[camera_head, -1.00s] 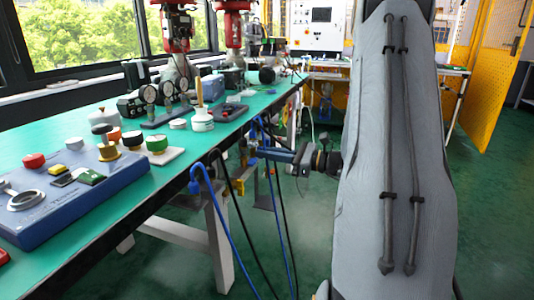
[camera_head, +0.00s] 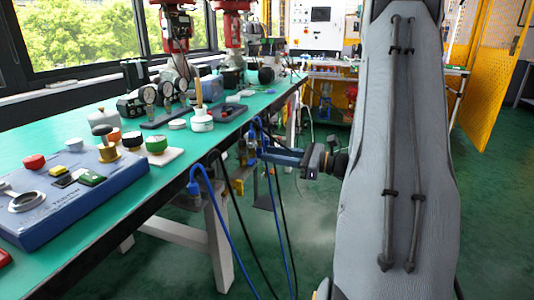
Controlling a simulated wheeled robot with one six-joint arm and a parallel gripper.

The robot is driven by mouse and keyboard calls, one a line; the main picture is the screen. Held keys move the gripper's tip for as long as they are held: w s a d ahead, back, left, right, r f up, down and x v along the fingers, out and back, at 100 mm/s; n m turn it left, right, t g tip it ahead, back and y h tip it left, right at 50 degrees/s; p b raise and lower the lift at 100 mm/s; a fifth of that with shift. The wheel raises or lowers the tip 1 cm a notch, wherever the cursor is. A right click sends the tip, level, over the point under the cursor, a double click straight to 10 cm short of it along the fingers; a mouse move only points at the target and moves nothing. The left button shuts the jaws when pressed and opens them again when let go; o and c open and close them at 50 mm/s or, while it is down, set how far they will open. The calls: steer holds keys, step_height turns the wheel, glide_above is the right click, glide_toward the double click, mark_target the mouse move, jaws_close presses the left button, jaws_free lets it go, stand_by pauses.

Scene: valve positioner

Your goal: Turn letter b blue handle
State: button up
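My arm reaches in from the right, and its dark wrist and gripper (camera_head: 285,157) point left, beside the table's edge and below its top. A blue part shows at the gripper's end; I cannot tell whether it is a finger or a handle. The finger gap is too small to make out.
The green table (camera_head: 120,200) carries a blue control box (camera_head: 60,215) with knobs, a white bottle (camera_head: 202,122) and several gauges (camera_head: 150,95). Blue and black hoses (camera_head: 222,215) hang below its edge. A white table leg (camera_head: 218,245) stands beneath. Green floor is clear around my arm.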

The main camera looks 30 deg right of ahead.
mark_target(259, 153)
steer(key=v, duration=0.5)
steer(key=shift+s+p, duration=0.1)
steer(key=shift+p, duration=0.25)
steer(key=shift+d+r+p, duration=0.1)
steer(key=shift+p, duration=0.35)
steer(key=p, duration=0.6)
steer(key=shift+d+r, duration=0.1)
steer(key=shift+r, duration=0.15)
steer(key=shift+s+f+p, duration=0.1)
steer(key=shift+f+p, duration=0.05)
steer(key=shift+p, duration=1)
steer(key=shift+f, duration=0.15)
steer(key=x, duration=0.8)
